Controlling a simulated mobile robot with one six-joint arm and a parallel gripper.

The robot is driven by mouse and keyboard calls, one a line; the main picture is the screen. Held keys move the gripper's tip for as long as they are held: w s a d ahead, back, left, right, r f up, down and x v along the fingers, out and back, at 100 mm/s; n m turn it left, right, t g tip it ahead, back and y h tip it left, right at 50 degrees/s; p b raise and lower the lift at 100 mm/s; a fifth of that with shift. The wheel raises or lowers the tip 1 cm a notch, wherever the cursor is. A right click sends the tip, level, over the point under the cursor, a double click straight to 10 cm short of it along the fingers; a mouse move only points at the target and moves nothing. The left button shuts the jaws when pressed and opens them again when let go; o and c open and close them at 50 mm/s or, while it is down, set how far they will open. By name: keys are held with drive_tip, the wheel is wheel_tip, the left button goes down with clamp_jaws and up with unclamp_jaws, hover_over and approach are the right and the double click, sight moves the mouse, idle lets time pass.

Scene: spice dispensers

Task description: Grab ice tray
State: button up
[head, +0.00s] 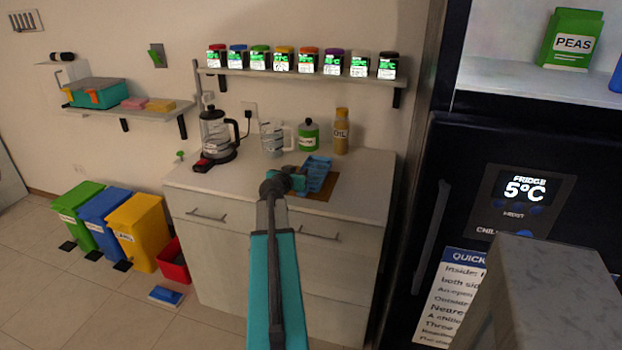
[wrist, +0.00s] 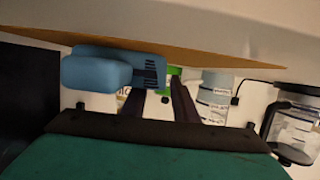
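A blue ice tray (head: 318,172) lies on a brown board (head: 325,194) on the white counter. A blue shape that looks like its end shows at the top of the wrist view (wrist: 98,72), where the scene appears upside down. My gripper (head: 298,182) is at the tray's near left side in the head view. In the wrist view its two dark fingers (wrist: 160,93) stand apart with a gap between them. One finger overlaps the tray's edge in the picture; I cannot tell whether they touch. Nothing shows held between the fingers.
A coffee maker (head: 216,135), glass jug (head: 273,138), green jar (head: 308,136) and oil bottle (head: 341,131) stand behind the tray. A spice shelf (head: 300,73) hangs above. The dark fridge (head: 500,200) is on the right.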

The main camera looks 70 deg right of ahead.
drive_tip(key=shift+x, duration=1.1)
clamp_jaws()
